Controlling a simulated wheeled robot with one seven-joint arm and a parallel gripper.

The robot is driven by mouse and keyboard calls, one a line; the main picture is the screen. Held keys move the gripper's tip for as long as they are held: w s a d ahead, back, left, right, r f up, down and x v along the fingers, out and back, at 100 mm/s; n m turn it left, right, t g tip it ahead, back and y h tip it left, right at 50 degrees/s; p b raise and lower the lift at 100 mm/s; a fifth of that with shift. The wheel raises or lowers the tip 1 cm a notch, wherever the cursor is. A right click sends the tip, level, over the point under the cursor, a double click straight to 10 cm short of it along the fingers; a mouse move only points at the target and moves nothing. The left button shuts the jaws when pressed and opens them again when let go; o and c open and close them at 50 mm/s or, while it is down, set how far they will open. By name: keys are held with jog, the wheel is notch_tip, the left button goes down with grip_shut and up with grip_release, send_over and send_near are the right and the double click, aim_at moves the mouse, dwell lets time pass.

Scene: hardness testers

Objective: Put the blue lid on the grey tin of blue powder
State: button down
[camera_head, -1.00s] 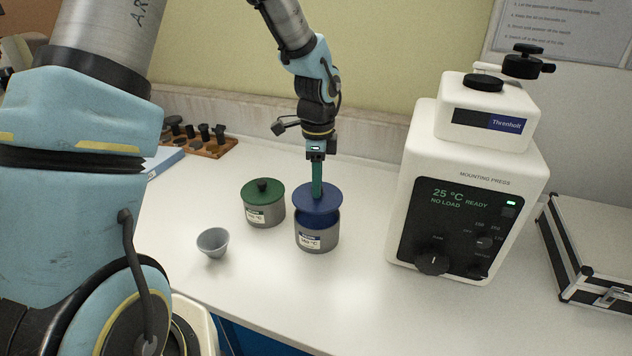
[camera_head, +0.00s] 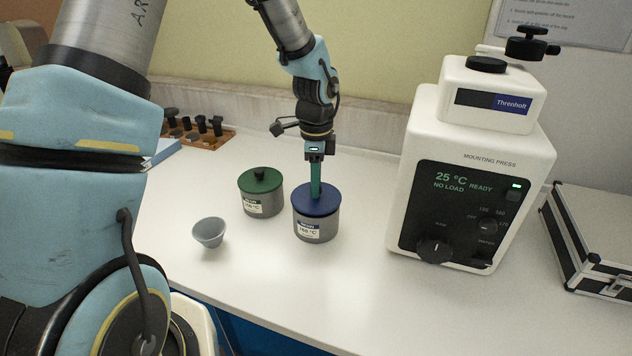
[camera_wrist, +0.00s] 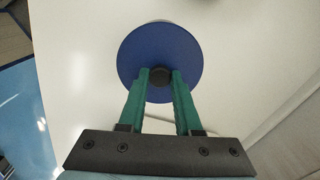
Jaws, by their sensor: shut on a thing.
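The blue lid (camera_head: 327,203) sits level on top of the grey tin (camera_head: 316,229), with no gap showing between them in the head view. The tin stands upright on the bench and has a white and blue label; its powder is hidden under the lid. My gripper (camera_head: 316,190) points straight down from above and is shut on the lid's black knob. In the wrist view the green fingers (camera_wrist: 160,80) pinch the knob at the lower middle of the blue lid (camera_wrist: 158,45). The lid hides nearly all of the tin there.
A second grey tin with a green lid (camera_head: 262,179) stands close on the left. A small grey cup (camera_head: 209,232) is nearer the front left. The white mounting press (camera_head: 462,190) stands on the right, a case (camera_head: 605,240) beyond it. The front bench is clear.

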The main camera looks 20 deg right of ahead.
jog(key=shift+f, duration=0.5)
jog(key=c, duration=0.5)
grip_release()
jog(key=shift+r, duration=0.1)
notch_tip(320, 180, up, 11)
jog(key=b, duration=0.2)
jog(key=s+a+f+n, duration=0.1)
jog(key=a+n, duration=0.6)
jog(key=a, duration=0.3)
jog(key=s+a+f+n+t, duration=0.1)
jog(key=a+n, duration=0.7)
jog(key=a, duration=0.2)
jog(key=s+a+f+n, duration=0.1)
jog(key=s+a+n, duration=0.1)
jog(key=a+n, duration=0.5)
jog(key=shift+a+f+n+t, duration=0.15)
jog(key=shift+a+f, duration=0.05)
jog(key=shift+a, duration=0.6)
jog(key=shift+a+f+n+t, duration=0.15)
jog(key=shift+a, duration=0.65)
